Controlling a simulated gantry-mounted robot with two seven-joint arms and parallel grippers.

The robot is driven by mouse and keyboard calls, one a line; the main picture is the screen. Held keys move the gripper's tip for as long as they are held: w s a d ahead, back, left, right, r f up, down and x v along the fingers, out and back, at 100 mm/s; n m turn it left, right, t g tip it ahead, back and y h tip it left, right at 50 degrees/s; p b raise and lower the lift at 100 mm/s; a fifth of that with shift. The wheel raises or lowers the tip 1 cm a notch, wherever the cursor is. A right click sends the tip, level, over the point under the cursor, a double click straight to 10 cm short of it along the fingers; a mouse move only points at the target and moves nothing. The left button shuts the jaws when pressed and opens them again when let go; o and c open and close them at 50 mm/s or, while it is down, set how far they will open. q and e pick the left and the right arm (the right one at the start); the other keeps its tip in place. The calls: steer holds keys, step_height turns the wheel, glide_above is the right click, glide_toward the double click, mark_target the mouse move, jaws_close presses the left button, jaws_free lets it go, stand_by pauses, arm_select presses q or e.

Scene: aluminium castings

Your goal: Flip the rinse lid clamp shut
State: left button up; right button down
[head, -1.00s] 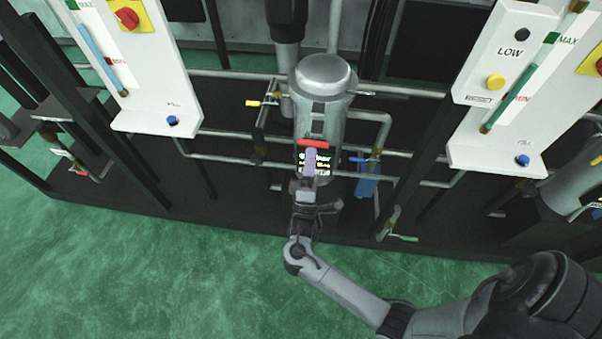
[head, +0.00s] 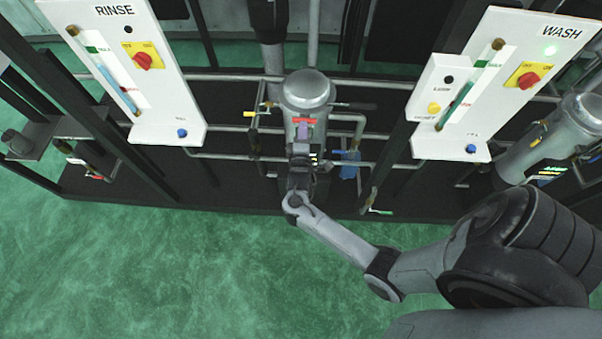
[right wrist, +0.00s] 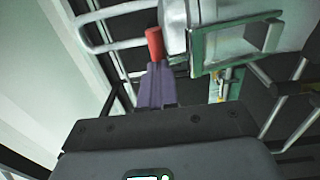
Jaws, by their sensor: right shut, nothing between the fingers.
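A grey cylindrical vessel with a domed lid (head: 307,88) stands upright between the two panels. A red clamp handle (head: 303,121) sits on its front, below the lid. In the right wrist view the red handle (right wrist: 154,43) stands just beyond my fingertips. My right gripper (head: 302,132), with purple fingers, is shut and empty in front of the vessel, right at the handle's lower side. In the right wrist view its fingers (right wrist: 157,82) point toward the handle's end; whether they touch it I cannot tell. The clamp's latch is too small to judge. My left gripper is out of view.
The RINSE panel (head: 120,60) is on the left and the WASH panel (head: 500,70) on the right. Pipes with a yellow-handled valve (head: 250,114) and a blue-handled valve (head: 345,152) flank the vessel. A second vessel (head: 585,122) stands at right. The green floor (head: 200,260) is clear.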

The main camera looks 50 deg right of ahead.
mark_target(304, 119)
steer(key=d, duration=0.1)
steer(key=w+d+r+p, duration=0.1)
steer(key=w+d, duration=0.1)
steer(key=shift+w+r+p, duration=0.1)
steer(key=shift+r+p, duration=0.15)
steer(key=shift+p, duration=0.15)
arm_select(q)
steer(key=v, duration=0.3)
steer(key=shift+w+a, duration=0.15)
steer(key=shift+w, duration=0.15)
arm_select(e)
steer(key=shift+d+f, duration=0.1)
steer(key=shift+d, duration=0.05)
steer(key=shift+f, duration=0.1)
